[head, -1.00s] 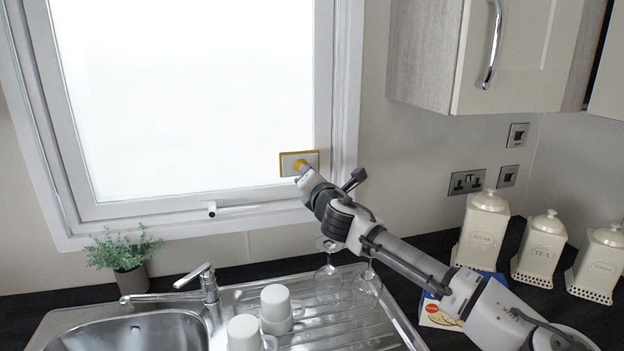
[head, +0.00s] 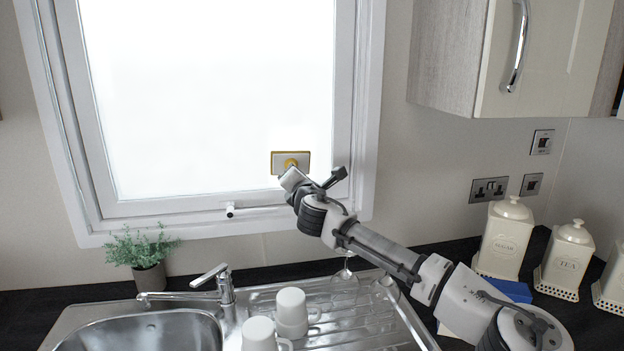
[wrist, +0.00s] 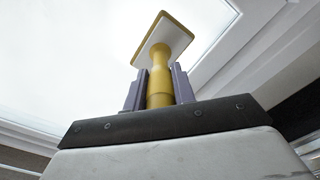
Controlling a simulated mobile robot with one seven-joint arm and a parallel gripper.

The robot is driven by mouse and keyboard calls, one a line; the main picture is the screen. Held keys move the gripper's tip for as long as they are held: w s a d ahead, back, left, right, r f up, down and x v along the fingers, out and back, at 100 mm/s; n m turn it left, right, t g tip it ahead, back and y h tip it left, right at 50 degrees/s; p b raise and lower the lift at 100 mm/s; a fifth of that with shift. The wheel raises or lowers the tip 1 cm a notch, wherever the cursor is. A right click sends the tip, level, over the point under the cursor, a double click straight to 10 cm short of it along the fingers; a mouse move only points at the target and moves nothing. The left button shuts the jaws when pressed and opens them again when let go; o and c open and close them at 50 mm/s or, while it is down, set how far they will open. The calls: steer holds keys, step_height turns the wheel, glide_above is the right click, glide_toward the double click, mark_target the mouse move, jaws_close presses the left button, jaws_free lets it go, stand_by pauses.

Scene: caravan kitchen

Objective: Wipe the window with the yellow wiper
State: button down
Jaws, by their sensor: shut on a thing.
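The yellow wiper has a white rectangular head with a yellow rim (head: 291,155) and a round yellow handle. It is in front of the lower right part of the window pane (head: 210,90) in the head view. In the wrist view the wiper (wrist: 160,90) stands straight out of my gripper (wrist: 158,88), its handle between the two purple-grey fingers. My gripper (head: 287,173) is shut on the handle. The head is at or close to the glass; I cannot tell whether it touches.
Below are a sink (head: 150,335) with a tap (head: 222,285), white mugs (head: 291,305) and glasses (head: 344,285) on the drainer. A potted plant (head: 143,252) stands left. Cream canisters (head: 505,238) stand right. A window handle (head: 231,211) juts from the lower frame. A cupboard (head: 540,55) hangs upper right.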

steer(key=s+a, duration=0.4)
steer(key=a, duration=1)
steer(key=s+a+b, duration=0.1)
steer(key=s+a, duration=0.3)
steer(key=a, duration=0.9)
steer(key=s+a, duration=0.4)
steer(key=a, duration=1)
steer(key=shift+b+v, duration=0.9)
steer(key=shift+v, duration=1.65)
steer(key=shift+d, duration=0.15)
steer(key=shift+f, duration=0.1)
